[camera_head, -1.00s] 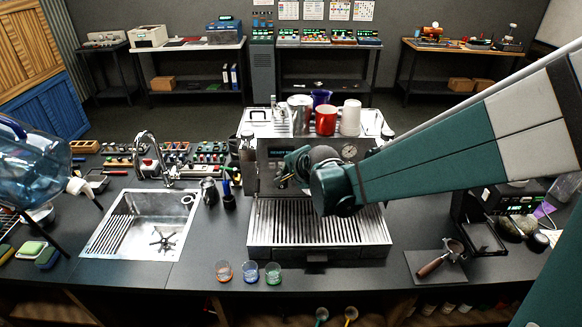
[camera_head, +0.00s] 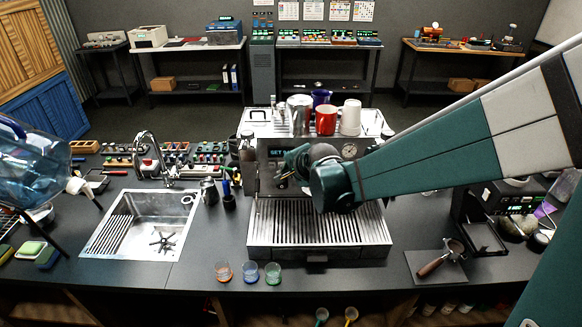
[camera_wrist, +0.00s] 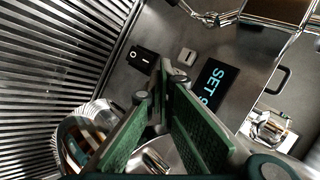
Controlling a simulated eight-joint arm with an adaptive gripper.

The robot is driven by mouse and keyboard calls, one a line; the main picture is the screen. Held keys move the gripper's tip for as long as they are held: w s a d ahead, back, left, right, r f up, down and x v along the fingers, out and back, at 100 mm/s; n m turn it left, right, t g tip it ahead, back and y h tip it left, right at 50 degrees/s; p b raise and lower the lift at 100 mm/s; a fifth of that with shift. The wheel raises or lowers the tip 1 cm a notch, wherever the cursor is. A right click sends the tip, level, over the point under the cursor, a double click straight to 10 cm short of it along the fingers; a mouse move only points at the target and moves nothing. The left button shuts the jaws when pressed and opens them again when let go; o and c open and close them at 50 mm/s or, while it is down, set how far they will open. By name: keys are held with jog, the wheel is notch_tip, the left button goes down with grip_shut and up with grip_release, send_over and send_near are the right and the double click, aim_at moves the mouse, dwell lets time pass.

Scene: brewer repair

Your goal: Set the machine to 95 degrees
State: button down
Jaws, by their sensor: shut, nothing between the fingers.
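The espresso machine (camera_head: 262,182) stands at the middle of the counter. Its dark display (camera_wrist: 215,82) shows cyan letters "SET" and part of another character; my gripper hides the rest. In the head view the display (camera_head: 276,152) also reads "SET", partly covered by my arm. A pale square button (camera_wrist: 186,57) lies left of the display, with a second button partly hidden by the fingers below it. My gripper (camera_wrist: 164,76) is shut and empty, its green-padded fingertips close to the hidden button; I cannot tell whether they touch. It also shows before the front panel (camera_head: 285,176).
A black rocker switch (camera_wrist: 142,58) sits left of the buttons. A slatted drip tray (camera_head: 318,228) lies below the gripper. Cups, including a red mug (camera_head: 326,120), stand on the machine. Several small glasses, including a green one (camera_head: 273,273), stand at the counter's front.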

jog(key=shift+s, duration=0.9)
jog(key=shift+s, duration=0.1)
dwell(0.3)
jog(key=shift+s, duration=2.35)
dwell(0.4)
jog(key=shift+s+p, duration=1.35)
jog(key=shift+s, duration=0.6)
jog(key=shift+w, duration=0.2)
